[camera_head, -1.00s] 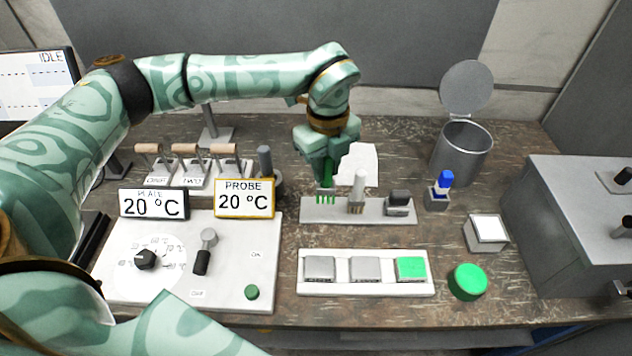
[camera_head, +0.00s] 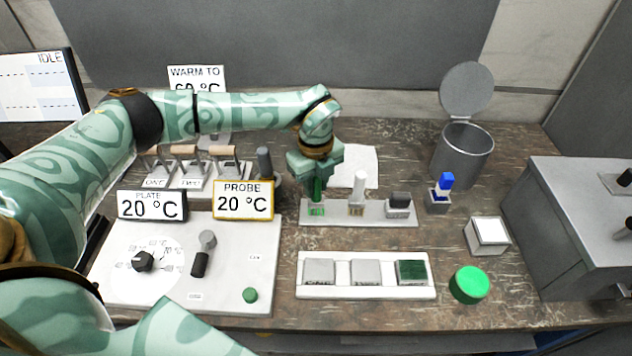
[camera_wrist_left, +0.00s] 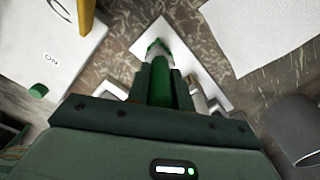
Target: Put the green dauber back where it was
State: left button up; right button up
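The green dauber (camera_head: 317,188) stands upright between the fingers of my left gripper (camera_head: 316,178), its light green lower end (camera_head: 316,211) at the left end of the grey rack (camera_head: 336,215). Whether it is fully seated cannot be told. In the left wrist view the green dauber (camera_wrist_left: 160,78) lies between the two dark fingers of the left gripper (camera_wrist_left: 161,88), which look closed on it. A white dauber (camera_head: 358,190) stands mid-rack and a dark-topped one (camera_head: 399,202) at the right end. My right gripper is not in view.
In front of the rack is a white strip (camera_head: 365,291) with two grey tiles and a dark green tile (camera_head: 411,271). A blue-topped item (camera_head: 444,185), a green round button (camera_head: 469,284) and an open bin (camera_head: 463,152) stand right. The control plate (camera_head: 225,285) lies left.

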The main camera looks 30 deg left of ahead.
pick_arm(q)
jog(key=o, duration=0.4)
notch_tip(320, 180, up, 12)
jog(key=shift+r+p, duration=0.15)
jog(key=shift+p, duration=0.4)
